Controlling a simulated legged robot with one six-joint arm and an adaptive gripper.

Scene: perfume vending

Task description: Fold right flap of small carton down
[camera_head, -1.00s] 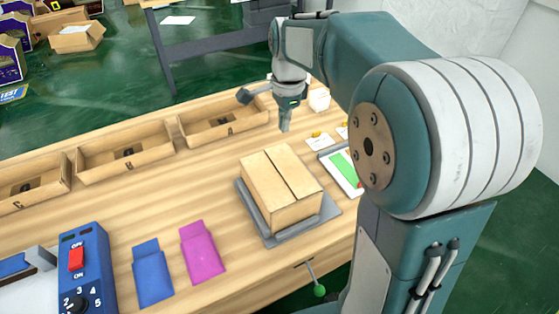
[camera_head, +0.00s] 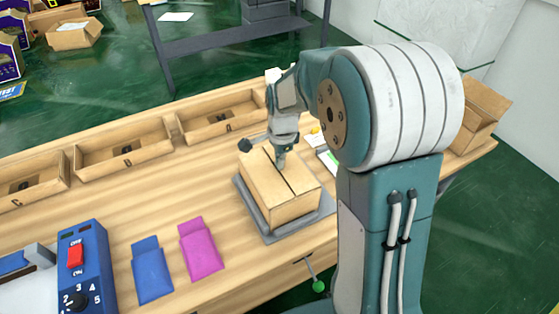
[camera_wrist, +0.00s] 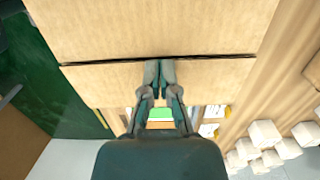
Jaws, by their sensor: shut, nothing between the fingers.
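The small carton (camera_head: 265,195) sits on a grey plate (camera_head: 243,208) near the table's front edge. Its two top flaps lie flat, with a narrow dark seam between them. The right flap (camera_head: 300,183) is down and about level with the left flap (camera_head: 262,180). My gripper (camera_head: 281,166) is shut and empty, pointing down at the carton top by the seam. In the wrist view its fingertips (camera_wrist: 160,62) are together over the smaller flap (camera_wrist: 105,80), right at the seam. I cannot tell whether they touch the cardboard.
Open wooden bins (camera_head: 125,165) line the back of the table. Blue (camera_head: 152,273) and magenta (camera_head: 201,250) pouches lie left of the carton. A blue control box (camera_head: 85,265) stands farther left. Another carton (camera_head: 483,118) is at the far right.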

